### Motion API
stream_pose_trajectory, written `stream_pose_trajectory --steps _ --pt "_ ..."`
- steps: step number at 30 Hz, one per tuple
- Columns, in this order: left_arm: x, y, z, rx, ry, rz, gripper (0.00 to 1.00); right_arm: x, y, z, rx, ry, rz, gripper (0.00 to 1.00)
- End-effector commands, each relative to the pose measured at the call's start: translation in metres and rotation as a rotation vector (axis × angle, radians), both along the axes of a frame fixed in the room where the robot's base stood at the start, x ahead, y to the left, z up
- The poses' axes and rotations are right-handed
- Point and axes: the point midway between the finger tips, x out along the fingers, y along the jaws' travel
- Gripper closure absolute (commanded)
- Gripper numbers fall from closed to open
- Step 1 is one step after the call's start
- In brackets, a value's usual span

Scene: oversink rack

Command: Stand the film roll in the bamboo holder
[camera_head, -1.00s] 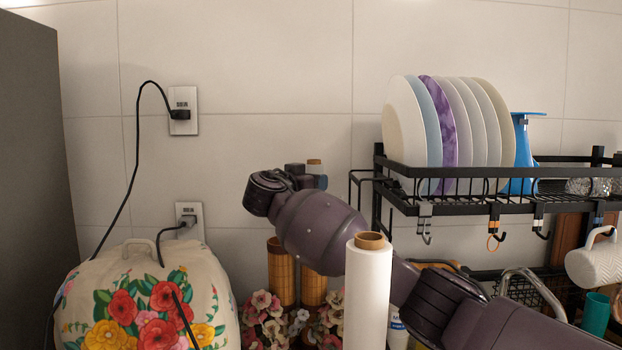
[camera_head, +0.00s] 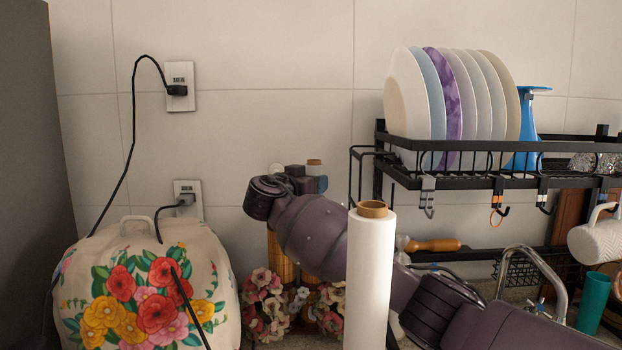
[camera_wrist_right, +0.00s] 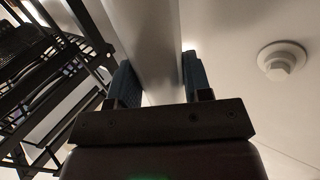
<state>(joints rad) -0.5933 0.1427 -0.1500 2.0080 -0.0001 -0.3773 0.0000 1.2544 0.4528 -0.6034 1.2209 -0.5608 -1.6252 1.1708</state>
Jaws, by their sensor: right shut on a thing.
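My right gripper (camera_head: 321,184) is at the back near the wall, partly hidden behind my own arm. It is shut on the film roll (camera_head: 314,163), whose brown core end shows above the fingers. In the right wrist view, the pale roll (camera_wrist_right: 152,45) passes between the two blue fingers (camera_wrist_right: 158,82). The bamboo holder (camera_head: 280,262) shows as slatted upright tubes below the gripper. My arm covers its top, so I cannot tell whether the roll's lower end is inside it. My left gripper is not in view.
A large white roll (camera_head: 371,280) stands upright in the foreground. Flowers (camera_head: 268,300) stand before the bamboo. A floral cover (camera_head: 150,290) is at left. The black rack (camera_head: 470,182) with plates (camera_head: 408,100) and hooks is at right, close to my arm.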

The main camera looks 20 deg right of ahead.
Motion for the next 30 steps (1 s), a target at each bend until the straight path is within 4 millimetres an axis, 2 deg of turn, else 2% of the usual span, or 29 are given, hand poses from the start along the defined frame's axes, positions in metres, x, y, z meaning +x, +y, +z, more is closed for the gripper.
stream_pose_trajectory --steps 18,30 --pt "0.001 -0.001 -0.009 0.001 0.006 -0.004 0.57 0.0 0.0 -0.037 0.0 0.001 0.0 0.81" --pt "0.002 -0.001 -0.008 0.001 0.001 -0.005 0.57 0.0 0.0 -0.049 0.0 0.0 0.0 0.81"
